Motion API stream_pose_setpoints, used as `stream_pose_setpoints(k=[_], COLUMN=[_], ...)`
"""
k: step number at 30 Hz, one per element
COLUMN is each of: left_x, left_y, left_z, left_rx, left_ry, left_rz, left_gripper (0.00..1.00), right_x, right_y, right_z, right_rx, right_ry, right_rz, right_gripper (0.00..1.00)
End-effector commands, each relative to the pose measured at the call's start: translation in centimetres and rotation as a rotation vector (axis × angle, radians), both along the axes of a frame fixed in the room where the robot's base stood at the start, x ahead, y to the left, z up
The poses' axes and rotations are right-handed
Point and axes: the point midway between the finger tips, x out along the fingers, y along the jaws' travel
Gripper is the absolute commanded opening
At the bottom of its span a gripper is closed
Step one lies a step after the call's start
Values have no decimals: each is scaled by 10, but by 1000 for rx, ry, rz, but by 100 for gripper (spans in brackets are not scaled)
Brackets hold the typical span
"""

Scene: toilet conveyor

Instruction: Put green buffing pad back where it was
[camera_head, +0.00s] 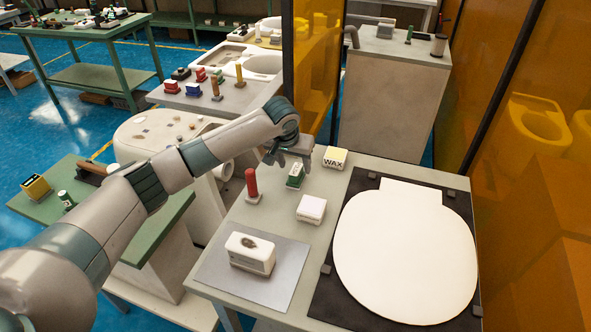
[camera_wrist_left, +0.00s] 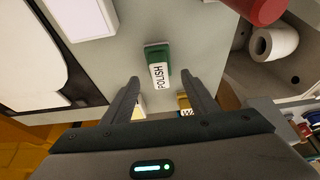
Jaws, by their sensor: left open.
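A small green pad (camera_head: 295,182) with a white POLISH label stands on the grey-green table, near its back left. In the left wrist view the green pad (camera_wrist_left: 157,50) lies just beyond the fingertips, in line with the gap between them. My left gripper (camera_head: 287,161) is open above and close to it, with nothing held. The left wrist view shows both fingers (camera_wrist_left: 160,78) spread apart. I cannot tell whether either finger touches the pad. My right gripper is not in view.
A red cylinder on a base (camera_head: 252,187), a WAX box (camera_head: 335,157) and a white box (camera_head: 311,208) stand close by. A stained white block (camera_head: 250,253) sits on a grey mat (camera_head: 283,288). A white lid (camera_head: 405,255) lies on a dark mat (camera_head: 338,307).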

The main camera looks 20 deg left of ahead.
Motion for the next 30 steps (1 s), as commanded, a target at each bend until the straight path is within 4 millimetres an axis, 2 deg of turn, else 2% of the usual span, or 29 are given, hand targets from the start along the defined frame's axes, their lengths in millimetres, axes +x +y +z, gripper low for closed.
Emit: stream_pose_setpoints(k=[6,13,18,30], left_x=[-14,-27,-31,-31], left_y=[0,1,1,1], left_z=[37,66,75,76], left_rx=[0,0,0,0], left_ry=[-5,-3,-2,-1], left_rz=[-2,0,0,0], left_gripper=[53,53,53,53], right_x=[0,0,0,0], right_y=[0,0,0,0], right_z=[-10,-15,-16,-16], right_rx=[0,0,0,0], right_ry=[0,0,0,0], right_rz=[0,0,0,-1], right_gripper=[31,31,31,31])
